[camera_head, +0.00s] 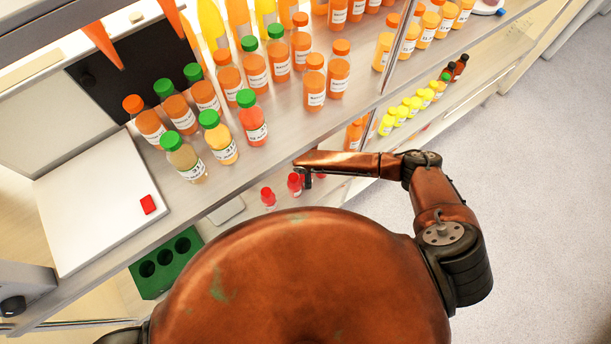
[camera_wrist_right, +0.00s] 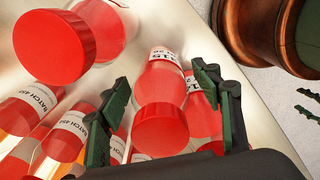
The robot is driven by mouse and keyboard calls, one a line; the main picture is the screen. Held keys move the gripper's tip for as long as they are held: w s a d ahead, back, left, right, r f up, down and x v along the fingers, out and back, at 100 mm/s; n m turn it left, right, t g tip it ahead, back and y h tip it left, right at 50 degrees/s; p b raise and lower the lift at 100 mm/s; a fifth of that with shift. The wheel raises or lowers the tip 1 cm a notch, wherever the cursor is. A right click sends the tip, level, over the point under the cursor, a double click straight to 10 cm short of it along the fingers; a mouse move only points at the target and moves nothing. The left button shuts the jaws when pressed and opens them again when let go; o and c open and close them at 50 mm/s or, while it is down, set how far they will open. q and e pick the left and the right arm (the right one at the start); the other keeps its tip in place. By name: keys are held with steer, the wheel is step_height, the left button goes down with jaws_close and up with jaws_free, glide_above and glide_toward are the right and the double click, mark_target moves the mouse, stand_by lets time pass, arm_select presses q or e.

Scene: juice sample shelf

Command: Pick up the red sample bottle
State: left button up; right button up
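A red sample bottle with a red cap (camera_wrist_right: 160,128) and a white label stands between the two fingers of my right gripper (camera_wrist_right: 162,80) in the right wrist view. The fingers are apart, one on each side, with gaps showing beside the cap. In the head view my right gripper (camera_head: 306,176) is at the lower shelf, beside a red bottle (camera_head: 295,184). Another red bottle (camera_head: 268,197) stands to its left, and a third is partly hidden by my arm. My left gripper is not in view.
Other red-capped bottles (camera_wrist_right: 54,47) crowd the left of the wrist view, and another red bottle (camera_wrist_right: 201,110) is close behind the right finger. The upper shelf holds several orange and green-capped bottles (camera_head: 252,118). A green rack (camera_head: 166,263) with holes is lower left.

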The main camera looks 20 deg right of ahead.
steer(key=c, duration=1.3)
steer(key=shift+r, duration=0.1)
steer(key=shift+s+d+r, duration=0.1)
steer(key=shift+s+r, duration=0.05)
steer(key=shift+r, duration=0.35)
step_height(320, 180, up, 6)
steer(key=shift+f, duration=0.15)
steer(key=s+d+r+p, duration=0.1)
steer(key=s+d+p, duration=0.1)
steer(key=s, duration=0.4)
steer(key=s+d+r+p, duration=0.1)
steer(key=s+d+p, duration=0.1)
steer(key=s, duration=0.4)
steer(key=s+d+r+p, duration=0.2)
steer(key=s, duration=0.4)
steer(key=shift+s+d, duration=0.25)
steer(key=shift+d, duration=0.05)
